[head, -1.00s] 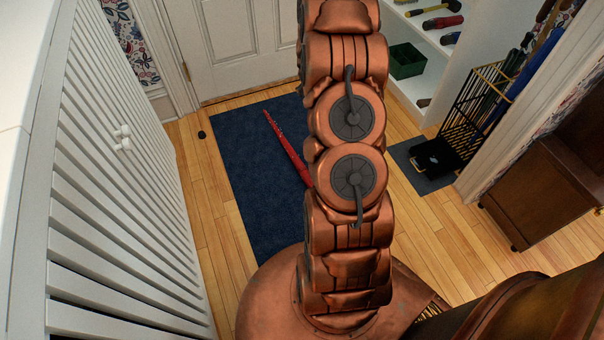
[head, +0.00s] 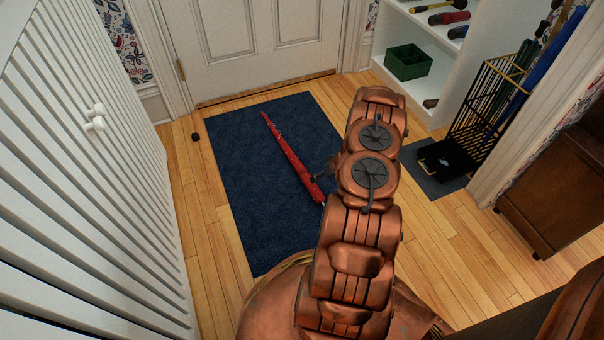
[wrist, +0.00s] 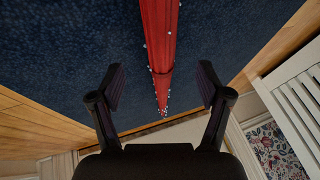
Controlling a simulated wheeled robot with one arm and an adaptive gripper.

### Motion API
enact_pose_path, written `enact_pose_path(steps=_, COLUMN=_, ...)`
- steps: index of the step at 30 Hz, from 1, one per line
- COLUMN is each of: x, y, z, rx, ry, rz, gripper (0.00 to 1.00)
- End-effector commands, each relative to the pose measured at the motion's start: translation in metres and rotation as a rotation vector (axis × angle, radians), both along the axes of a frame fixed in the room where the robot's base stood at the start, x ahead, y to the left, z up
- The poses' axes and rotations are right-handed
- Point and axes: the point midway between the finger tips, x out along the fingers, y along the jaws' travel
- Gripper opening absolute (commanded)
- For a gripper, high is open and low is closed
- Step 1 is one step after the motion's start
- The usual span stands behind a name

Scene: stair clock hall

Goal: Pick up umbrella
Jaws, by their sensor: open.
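A closed red umbrella (head: 289,156) lies on the dark blue mat (head: 235,190), running diagonally from the upper left to the lower right in the head view. Its lower right end is partly hidden by my arm. In the wrist view the umbrella (wrist: 160,45) runs down the middle, with small pale spots along it. My gripper (wrist: 161,82) is open and empty above the mat, its fingers on either side of the umbrella's line and apart from it. In the head view my gripper is mostly hidden by my arm.
A white louvred door (head: 90,170) stands at left. A closed panelled door (head: 255,45) is behind the mat. An umbrella rack (head: 485,105), white shelves with a green box (head: 408,62) and a brown cabinet (head: 550,190) are at right. A small black object (head: 195,137) lies on the wood floor.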

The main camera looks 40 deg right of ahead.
Motion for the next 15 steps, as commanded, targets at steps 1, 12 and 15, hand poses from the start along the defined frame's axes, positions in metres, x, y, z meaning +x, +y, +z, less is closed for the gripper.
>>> enact_pose_path(steps=1, x=0.0, y=0.002, z=-0.006, rx=0.004, ry=0.001, rz=0.001, gripper=0.77)
enact_pose_path(steps=12, x=0.011, y=0.007, z=-0.032, rx=0.004, ry=0.001, rz=0.001, gripper=0.77)
enact_pose_path(steps=15, x=0.014, y=0.01, z=-0.042, rx=0.004, ry=0.0, rz=0.002, gripper=0.77)
